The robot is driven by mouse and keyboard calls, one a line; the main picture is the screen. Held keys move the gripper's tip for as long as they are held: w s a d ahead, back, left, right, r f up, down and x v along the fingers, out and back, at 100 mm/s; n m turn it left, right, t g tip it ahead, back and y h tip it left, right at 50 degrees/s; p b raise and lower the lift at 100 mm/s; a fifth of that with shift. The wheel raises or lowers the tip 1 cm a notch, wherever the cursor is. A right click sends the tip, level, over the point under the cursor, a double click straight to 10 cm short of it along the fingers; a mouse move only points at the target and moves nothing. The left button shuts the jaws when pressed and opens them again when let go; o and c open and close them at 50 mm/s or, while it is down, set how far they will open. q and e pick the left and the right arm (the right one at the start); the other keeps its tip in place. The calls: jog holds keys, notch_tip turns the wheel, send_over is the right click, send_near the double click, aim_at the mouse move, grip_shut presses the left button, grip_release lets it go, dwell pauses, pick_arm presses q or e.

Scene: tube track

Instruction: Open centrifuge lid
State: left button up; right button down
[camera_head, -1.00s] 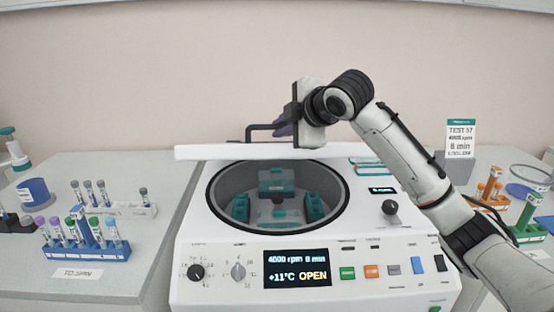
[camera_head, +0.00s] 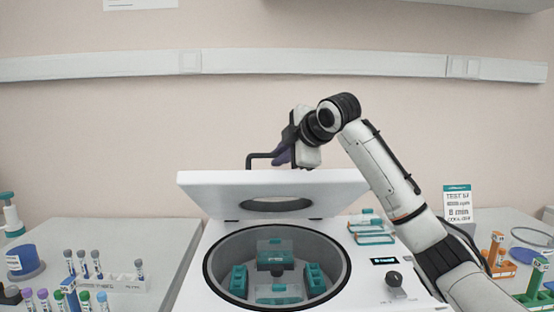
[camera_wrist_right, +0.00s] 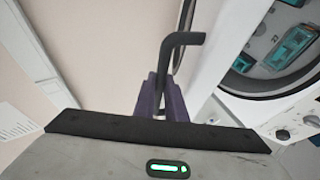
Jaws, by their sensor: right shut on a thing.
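The white centrifuge (camera_head: 205,262) stands in front of me with its round chamber uncovered. Its white lid (camera_head: 215,192) is raised at a slant, hinged at the back, and its underside with an oval window faces me. A black bent handle (camera_head: 255,156) stands at the lid's upper edge and also shows in the right wrist view (camera_wrist_right: 172,62). My right gripper (camera_head: 283,155) has its purple fingers shut on the handle; the fingers (camera_wrist_right: 163,98) partly cover it in the wrist view. My left gripper is not in view.
Inside the chamber sits a rotor with teal buckets (camera_head: 275,252). Tube racks and a blue container (camera_head: 22,262) stand on the left counter. Orange and green racks and a sign (camera_head: 458,205) stand at the right. The wall behind the lid carries a rail (camera_head: 300,63).

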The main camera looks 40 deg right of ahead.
jog(key=c, duration=2.1)
grip_release()
jog(key=b+v, duration=0.1)
jog(key=v, duration=0.9)
jog(key=shift+s+a+r, duration=0.1)
jog(key=shift+s, duration=0.05)
